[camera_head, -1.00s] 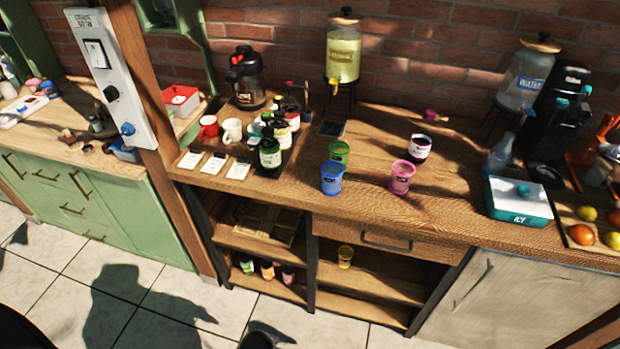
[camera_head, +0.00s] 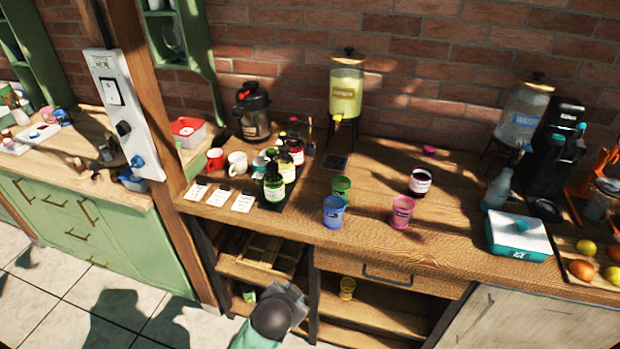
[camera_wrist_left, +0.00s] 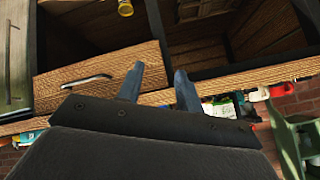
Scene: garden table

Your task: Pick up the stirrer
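I cannot make out a stirrer for certain in either view. A thin upright brownish item (camera_head: 310,133) stands behind the bottles, but it is too small to identify. My left gripper (camera_head: 297,297) is low in front of the counter's open shelves in the head view, below the bottles. In the left wrist view, its two blue-grey fingers (camera_wrist_left: 159,84) are spread with nothing between them, in front of the drawer front (camera_wrist_left: 110,75). My right gripper is not in view.
The wooden counter (camera_head: 375,215) holds green (camera_head: 341,188), blue (camera_head: 334,212) and pink (camera_head: 402,212) cups, bottles (camera_head: 274,188) and an ice box (camera_head: 517,235). A yellow cup (camera_head: 347,288) stands on the shelf below. Open counter lies between the pink cup and ice box.

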